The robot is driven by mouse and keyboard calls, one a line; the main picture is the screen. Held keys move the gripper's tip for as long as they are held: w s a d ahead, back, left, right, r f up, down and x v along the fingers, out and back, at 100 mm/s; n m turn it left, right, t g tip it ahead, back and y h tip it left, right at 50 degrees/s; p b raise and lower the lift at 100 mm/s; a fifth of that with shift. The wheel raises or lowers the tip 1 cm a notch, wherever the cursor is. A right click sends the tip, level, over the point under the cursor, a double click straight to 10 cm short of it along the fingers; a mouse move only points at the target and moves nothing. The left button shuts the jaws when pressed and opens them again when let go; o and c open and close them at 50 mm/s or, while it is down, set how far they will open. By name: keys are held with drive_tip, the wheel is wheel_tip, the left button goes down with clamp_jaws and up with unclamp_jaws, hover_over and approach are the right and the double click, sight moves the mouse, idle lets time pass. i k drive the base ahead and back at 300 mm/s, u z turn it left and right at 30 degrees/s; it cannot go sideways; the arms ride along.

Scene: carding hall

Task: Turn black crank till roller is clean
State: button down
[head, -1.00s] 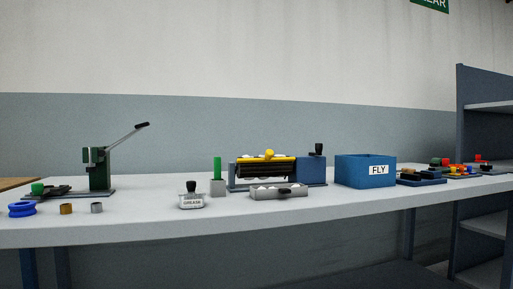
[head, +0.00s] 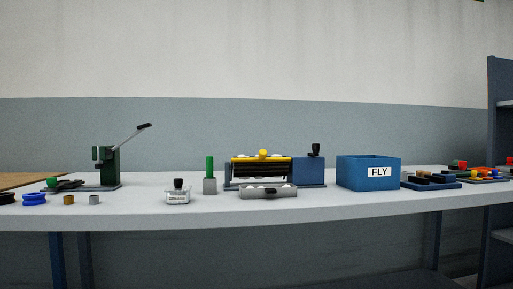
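The roller machine stands on the light grey bench, right of the middle in the head view. Its dark roller (head: 262,173) lies level under a yellow bar (head: 262,158), with white tufts showing along it. A blue housing (head: 308,172) is at its right end. The black crank (head: 315,150) stands up at the top of that housing, knob uppermost. A grey tray (head: 268,194) with a dark handle and white material sits in front of the roller. My gripper is not in view.
A blue FLY box (head: 368,173) stands right of the machine. A green-handled block (head: 209,177) and a grease pot (head: 178,193) are to its left. A green lever press (head: 112,166) is at far left. Trays of small parts (head: 431,180) and a shelf (head: 501,150) are at right.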

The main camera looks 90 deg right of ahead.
sight(316, 146)
drive_tip(key=u, duration=0.1)
drive_tip(key=k, duration=1.4)
drive_tip(key=z, duration=0.9)
